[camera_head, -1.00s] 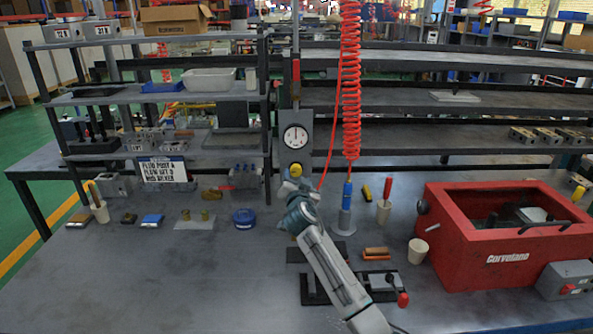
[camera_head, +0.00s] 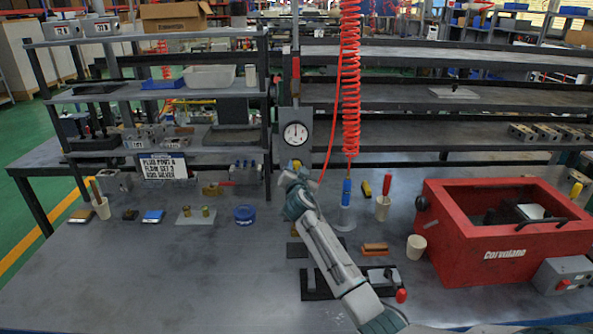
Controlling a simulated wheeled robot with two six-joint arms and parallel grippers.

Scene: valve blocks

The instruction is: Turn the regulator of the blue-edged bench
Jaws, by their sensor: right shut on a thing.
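The regulator's yellow knob (camera_head: 294,166) sits below a round white gauge (camera_head: 296,132) on a grey upright plate at the back of the bench (camera_head: 150,285). My right gripper (camera_head: 293,176) reaches up to the knob from the front and is shut on it. The jaws and wrist cover most of the knob. The gauge needle points about straight up. My left gripper is not in view.
A red coiled hose (camera_head: 350,80) hangs just right of the gauge. A red box (camera_head: 500,225) stands at the right, with a white cup (camera_head: 416,247) beside it. The bench's front left is clear.

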